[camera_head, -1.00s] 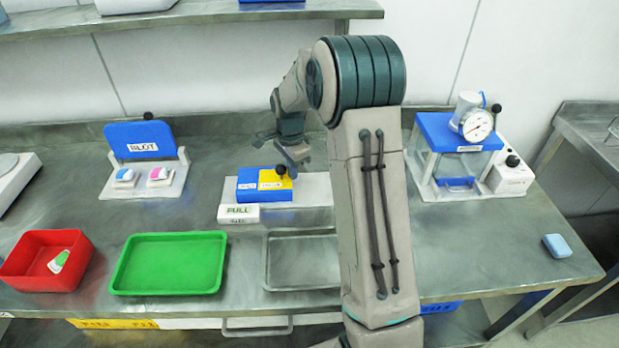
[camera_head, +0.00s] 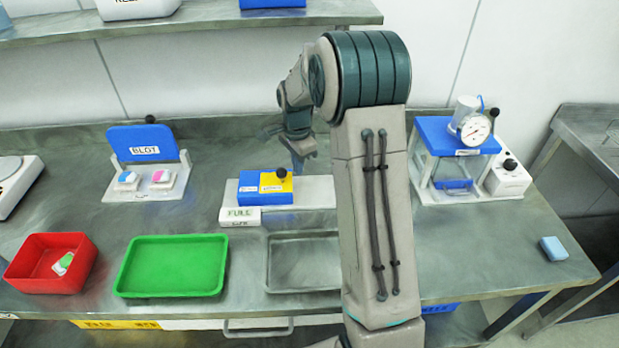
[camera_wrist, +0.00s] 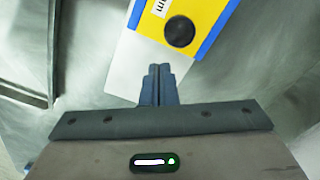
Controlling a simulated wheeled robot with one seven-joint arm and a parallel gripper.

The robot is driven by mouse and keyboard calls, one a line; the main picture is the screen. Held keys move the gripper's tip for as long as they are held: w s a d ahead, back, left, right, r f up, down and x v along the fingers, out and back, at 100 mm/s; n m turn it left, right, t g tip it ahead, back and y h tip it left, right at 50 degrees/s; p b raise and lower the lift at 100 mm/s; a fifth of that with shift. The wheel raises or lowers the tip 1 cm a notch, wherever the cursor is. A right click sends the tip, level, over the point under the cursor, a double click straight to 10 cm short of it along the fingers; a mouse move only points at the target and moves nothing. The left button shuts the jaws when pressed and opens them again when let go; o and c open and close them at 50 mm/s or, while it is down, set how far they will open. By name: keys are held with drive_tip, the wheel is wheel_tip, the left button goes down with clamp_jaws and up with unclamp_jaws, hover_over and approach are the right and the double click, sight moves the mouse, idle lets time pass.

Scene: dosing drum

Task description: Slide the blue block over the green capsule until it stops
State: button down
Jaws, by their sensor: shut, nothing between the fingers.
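The blue block (camera_head: 250,196) sits on a long white base (camera_head: 318,190), with a yellow labelled top (camera_head: 274,187) and a black knob (camera_head: 281,172). In the wrist view the yellow top (camera_wrist: 200,14), blue edges and knob (camera_wrist: 180,32) show at the upper right. My gripper (camera_wrist: 158,70) is shut and empty, its fingertips over the white base (camera_wrist: 128,75) just beside the block's end. In the head view my gripper (camera_head: 298,168) hangs right of the knob, partly hidden by my arm. I see no green capsule on the base; a green-and-white piece (camera_head: 63,263) lies in the red bin.
A "FULL" sign (camera_head: 241,214) stands at the base's front left. A blue "BLOT" press (camera_head: 143,144) is to the left and a blue-topped gauge device (camera_head: 455,135) to the right. The red bin (camera_head: 20,278), green tray (camera_head: 172,238) and metal tray (camera_head: 303,236) lie in front.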

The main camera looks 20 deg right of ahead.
drive_tip(key=shift+r+p, duration=1.45)
drive_tip(key=shift+r, duration=1.1)
drive_tip(key=s+a+r+n+t, duration=0.25)
drive_tip(key=s+r+n, duration=0.55)
drive_tip(key=s+r, duration=0.45)
drive_tip(key=s+a+n, duration=0.1)
drive_tip(key=s+n, duration=0.2)
drive_tip(key=s, duration=0.5)
drive_tip(key=s+a+n+t, duration=0.1)
drive_tip(key=s+n, duration=0.3)
drive_tip(key=s, duration=0.4)
drive_tip(key=shift+s+a+f, duration=0.25)
drive_tip(key=shift+f, duration=0.15)
